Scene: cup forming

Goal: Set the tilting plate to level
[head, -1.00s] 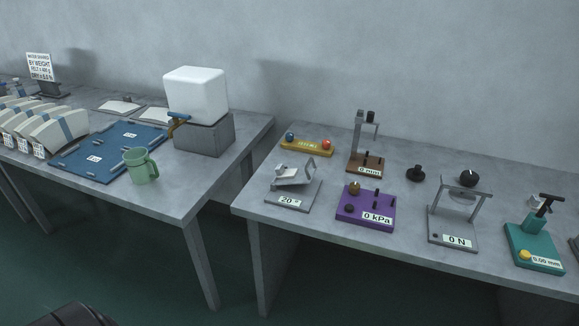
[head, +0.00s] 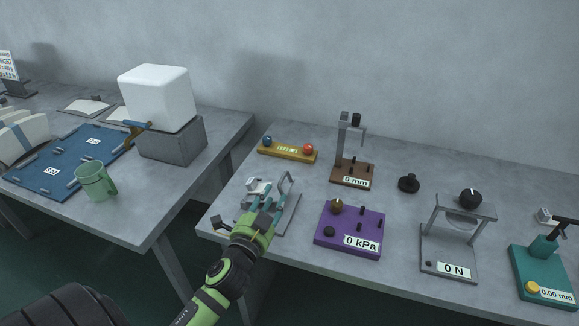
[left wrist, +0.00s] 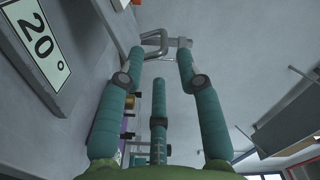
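The tilting plate device has a grey base (head: 289,216) at the left front of the right table. A grey loop-shaped bracket (head: 288,182) rises from it; it also shows beyond the fingers in the left wrist view (left wrist: 160,40). My left gripper (head: 258,206) is over the front left of the device and hides much of the plate and the label. In the left wrist view the label (left wrist: 40,40) reads 20°. The teal fingers of the left gripper (left wrist: 160,62) are spread, with nothing seen held; contact cannot be told. My right gripper is not in view.
A purple 0 kPa device (head: 349,231) stands close on the right. A yellow block with coloured knobs (head: 288,151) and a brown 0 mm stand (head: 353,173) are behind. A gap separates the left table, which bears a green mug (head: 94,182).

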